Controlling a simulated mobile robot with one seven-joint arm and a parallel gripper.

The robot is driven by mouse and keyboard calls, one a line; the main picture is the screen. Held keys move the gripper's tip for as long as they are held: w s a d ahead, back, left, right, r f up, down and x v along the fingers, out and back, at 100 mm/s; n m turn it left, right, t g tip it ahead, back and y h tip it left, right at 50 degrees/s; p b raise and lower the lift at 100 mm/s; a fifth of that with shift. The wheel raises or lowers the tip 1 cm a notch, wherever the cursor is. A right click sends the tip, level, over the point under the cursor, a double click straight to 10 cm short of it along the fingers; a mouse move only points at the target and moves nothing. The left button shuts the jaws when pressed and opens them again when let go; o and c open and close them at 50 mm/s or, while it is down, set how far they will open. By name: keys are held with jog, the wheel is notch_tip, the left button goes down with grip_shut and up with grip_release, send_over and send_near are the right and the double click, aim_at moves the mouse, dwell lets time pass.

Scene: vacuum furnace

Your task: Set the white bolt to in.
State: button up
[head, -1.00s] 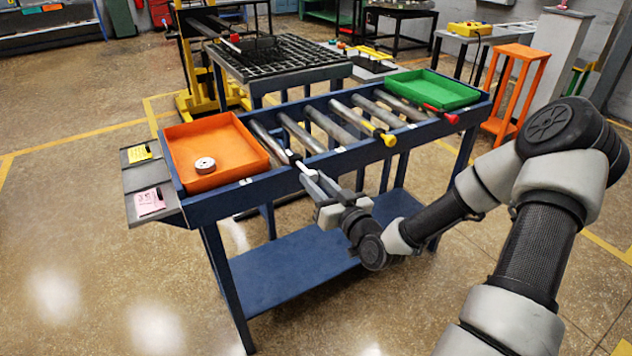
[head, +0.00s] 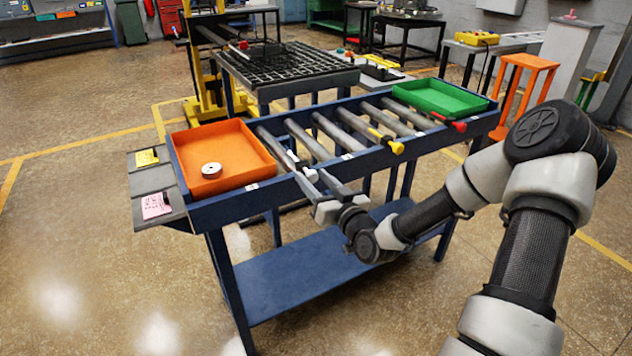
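The white bolt (head: 310,174) is at the front rail of the blue roller table, left of the middle. Its white end shows between my gripper's fingers and is partly covered by them. My gripper (head: 309,175) reaches it from the front. The two dark fingers stand apart on either side of the white end, with no clear contact visible. How far the bolt is pushed in is hard to tell.
A yellow-ended bolt (head: 397,148) and a red-ended bolt (head: 459,127) stick out farther right along the rail. An orange tray (head: 252,142) holding a white disc (head: 211,170) is at the left end. A green tray (head: 440,97) is at the right end.

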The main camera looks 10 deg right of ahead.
jog(key=shift+s, duration=0.15)
jog(key=p+v, duration=0.4)
jog(key=v, duration=1.3)
jog(key=shift+s, duration=0.1)
